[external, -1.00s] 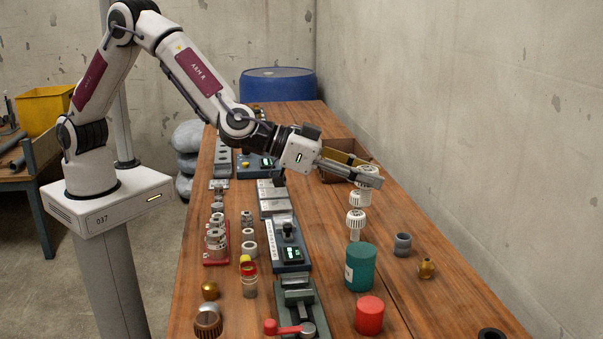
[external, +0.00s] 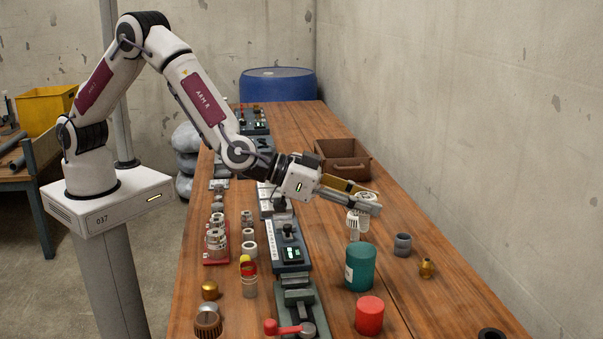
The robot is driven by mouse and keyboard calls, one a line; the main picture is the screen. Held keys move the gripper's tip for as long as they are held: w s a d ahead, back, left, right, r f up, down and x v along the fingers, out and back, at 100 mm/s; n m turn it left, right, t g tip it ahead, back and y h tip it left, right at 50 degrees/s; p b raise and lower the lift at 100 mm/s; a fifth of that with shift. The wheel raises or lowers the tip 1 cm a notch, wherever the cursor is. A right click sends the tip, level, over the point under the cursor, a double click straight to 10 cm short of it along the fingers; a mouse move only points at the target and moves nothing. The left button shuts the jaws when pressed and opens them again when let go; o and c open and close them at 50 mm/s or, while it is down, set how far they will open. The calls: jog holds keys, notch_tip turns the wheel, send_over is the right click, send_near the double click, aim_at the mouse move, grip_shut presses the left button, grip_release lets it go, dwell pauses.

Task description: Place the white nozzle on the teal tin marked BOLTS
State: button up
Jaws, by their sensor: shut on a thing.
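My gripper (external: 350,200) is shut on a white ribbed nozzle (external: 363,224), which hangs below the fingers with its top showing between them. In this view it overlaps another white part (external: 353,236) standing behind the tin, so the edges between the two are hard to tell. The teal tin (external: 361,270) stands upright on the table with a pale label at its left side, too small to read. The held nozzle appears above and beyond the tin, apart from it. Nothing is seen on the tin's top.
A red tin (external: 369,315) stands in front of the teal one. A grey fitting (external: 403,245) and a brass fitting (external: 426,268) stand to its right. A brown tray (external: 343,172) lies behind the gripper. A row of dark fixtures (external: 291,252) runs to the left.

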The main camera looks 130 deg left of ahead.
aim_at(363, 229)
jog(key=shift+f, duration=0.2)
jog(key=shift+f, duration=1.85)
jog(key=shift+f, duration=0.15)
jog(key=o, duration=1)
jog(key=shift+s+d+r, duration=0.35)
jog(key=shift+s+r, duration=0.05)
jog(key=shift+s, duration=0.15)
jog(key=shift+v, duration=5.35)
